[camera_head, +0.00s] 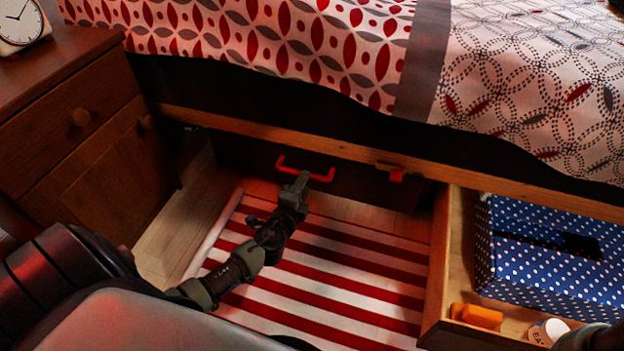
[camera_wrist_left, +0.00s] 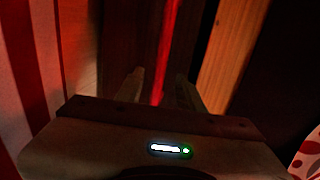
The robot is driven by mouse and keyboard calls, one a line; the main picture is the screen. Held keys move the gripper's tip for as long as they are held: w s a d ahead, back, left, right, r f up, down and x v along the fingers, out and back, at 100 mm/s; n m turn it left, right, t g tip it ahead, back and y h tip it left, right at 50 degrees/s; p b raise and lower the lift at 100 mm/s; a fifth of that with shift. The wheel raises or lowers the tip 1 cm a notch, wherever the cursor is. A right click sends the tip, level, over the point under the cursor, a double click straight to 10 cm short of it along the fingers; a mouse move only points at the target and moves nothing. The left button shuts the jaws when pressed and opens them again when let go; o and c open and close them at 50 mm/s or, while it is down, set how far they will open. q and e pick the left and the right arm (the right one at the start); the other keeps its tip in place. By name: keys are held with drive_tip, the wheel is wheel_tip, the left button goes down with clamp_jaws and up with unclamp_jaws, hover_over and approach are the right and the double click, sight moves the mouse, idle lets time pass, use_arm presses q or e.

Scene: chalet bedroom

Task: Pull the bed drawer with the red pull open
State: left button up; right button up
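The red pull (camera_head: 318,176) is a bar handle on the dark front of the bed drawer (camera_head: 240,155) under the bed, in the middle of the head view. This drawer looks closed. My left gripper (camera_head: 299,181) is at the pull, in front of its middle. In the left wrist view the red pull (camera_wrist_left: 168,50) runs as an upright red line between the two fingertips (camera_wrist_left: 160,88). The fingers are apart, with gaps beside the bar. Whether they touch it cannot be seen. My right gripper's fingers do not show.
An open drawer (camera_head: 437,270) at right holds a blue dotted box (camera_head: 540,275), an orange object (camera_head: 480,316) and a white container (camera_head: 547,331). A nightstand (camera_head: 75,150) stands left. A striped rug (camera_head: 320,270) covers the floor.

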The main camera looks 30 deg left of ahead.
use_arm(q)
drive_tip(key=b+x, duration=0.1)
drive_tip(key=x, duration=0.4)
drive_tip(key=shift+a+f, duration=0.1)
clamp_jaws()
idle(1.3)
